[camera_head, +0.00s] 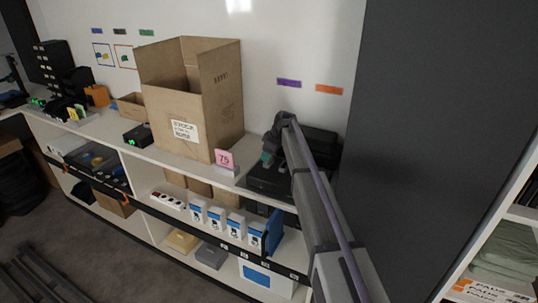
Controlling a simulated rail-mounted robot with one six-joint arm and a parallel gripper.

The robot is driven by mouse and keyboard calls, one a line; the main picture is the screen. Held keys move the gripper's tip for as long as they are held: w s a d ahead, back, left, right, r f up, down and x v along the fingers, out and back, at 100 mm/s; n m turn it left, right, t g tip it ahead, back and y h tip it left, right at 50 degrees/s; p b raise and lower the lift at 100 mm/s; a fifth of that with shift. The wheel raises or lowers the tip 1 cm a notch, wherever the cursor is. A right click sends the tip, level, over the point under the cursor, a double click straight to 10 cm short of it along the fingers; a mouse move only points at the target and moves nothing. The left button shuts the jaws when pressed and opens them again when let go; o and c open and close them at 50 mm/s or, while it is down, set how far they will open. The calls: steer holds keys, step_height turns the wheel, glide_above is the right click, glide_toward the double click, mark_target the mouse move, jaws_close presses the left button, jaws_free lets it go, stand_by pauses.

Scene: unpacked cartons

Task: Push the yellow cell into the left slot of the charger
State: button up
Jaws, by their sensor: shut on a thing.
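My gripper (268,156) is at the far end of my arm, low over a black tray-like unit (268,182) on the right part of the white counter. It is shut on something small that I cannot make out. No yellow cell shows clearly at the gripper. The black unit may be the charger, but its slots are too dark and too covered by my arm to tell apart. Whether the held thing touches the unit cannot be seen.
A large open carton (190,95) stands left of my gripper, with a pink sign marked 75 (225,158) in front of it. A black case (320,143) is behind my arm. A small black box with a green light (138,137) stands farther left. Shelves below hold several white-and-blue boxes (216,217).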

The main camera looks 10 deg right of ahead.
steer(key=o, duration=1)
steer(key=shift+o, duration=0.2)
steer(key=p+v, duration=1)
steer(key=v, duration=0.1)
steer(key=s+a+f+m+g+h+b, duration=0.1)
steer(key=s+m, duration=0.4)
steer(key=s, duration=1.6)
steer(key=s+a+f+m+g+h+b, duration=0.1)
steer(key=s+f+m, duration=0.3)
steer(key=s, duration=1.7)
steer(key=shift+s+a+m+g+h+b, duration=0.3)
steer(key=shift+a+m+g+h+b, duration=0.1)
steer(key=shift+a+m+h+b, duration=0.45)
